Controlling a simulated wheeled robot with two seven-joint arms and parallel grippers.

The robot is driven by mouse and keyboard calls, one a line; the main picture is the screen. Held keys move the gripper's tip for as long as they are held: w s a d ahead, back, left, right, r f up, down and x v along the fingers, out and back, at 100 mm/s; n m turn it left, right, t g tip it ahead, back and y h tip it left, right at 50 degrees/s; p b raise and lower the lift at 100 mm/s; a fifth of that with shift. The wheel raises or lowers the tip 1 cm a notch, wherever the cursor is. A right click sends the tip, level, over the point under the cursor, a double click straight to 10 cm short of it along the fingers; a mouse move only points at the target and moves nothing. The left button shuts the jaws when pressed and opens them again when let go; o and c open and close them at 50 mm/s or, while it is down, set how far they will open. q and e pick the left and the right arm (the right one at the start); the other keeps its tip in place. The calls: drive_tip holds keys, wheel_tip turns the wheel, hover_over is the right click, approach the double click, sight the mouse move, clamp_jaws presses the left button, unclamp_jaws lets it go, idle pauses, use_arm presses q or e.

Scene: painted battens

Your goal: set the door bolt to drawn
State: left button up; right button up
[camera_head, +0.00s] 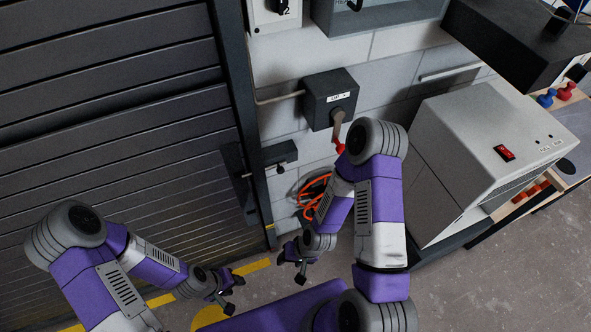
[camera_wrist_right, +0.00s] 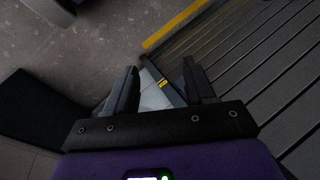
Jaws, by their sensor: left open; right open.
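The door bolt (camera_head: 280,154) shows in the head view as a dark block with a small knob below it, at the right edge of the dark slatted door (camera_head: 120,120). A dark plate (camera_head: 235,172) sits on the door just left of it. I cannot tell the bolt's position. My right gripper (camera_head: 291,263) is below the bolt, apart from it, open and empty. In the right wrist view its two fingers (camera_wrist_right: 161,88) stand apart with the floor and door base beyond; the bolt is not seen there. My left gripper (camera_head: 228,293) is open, low in front of the door.
A grey box (camera_head: 330,97) with a lever and red knob (camera_head: 340,148) is on the wall above right of the bolt. An orange cable coil (camera_head: 313,192) hangs below, beside my right forearm. A large pale machine (camera_head: 480,150) stands at right. Yellow lines (camera_head: 252,267) mark the floor.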

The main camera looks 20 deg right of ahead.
drive_tip(key=w+f+m+t+b, duration=0.2)
drive_tip(key=w+m+t+b, duration=0.3)
drive_tip(key=w+m, duration=0.3)
drive_tip(key=m+t+h+b, duration=0.3)
drive_tip(key=m+t+b, duration=0.8)
drive_tip(key=m, duration=1)
approach(281, 172)
drive_tip(key=w, duration=0.4)
drive_tip(key=shift+t, duration=0.4)
drive_tip(key=w, duration=0.4)
drive_tip(key=w+f, duration=0.1)
drive_tip(key=w, duration=0.1)
drive_tip(key=shift+w+a, duration=0.3)
drive_tip(key=shift+w, duration=0.1)
drive_tip(key=shift+c, duration=0.3)
clamp_jaws()
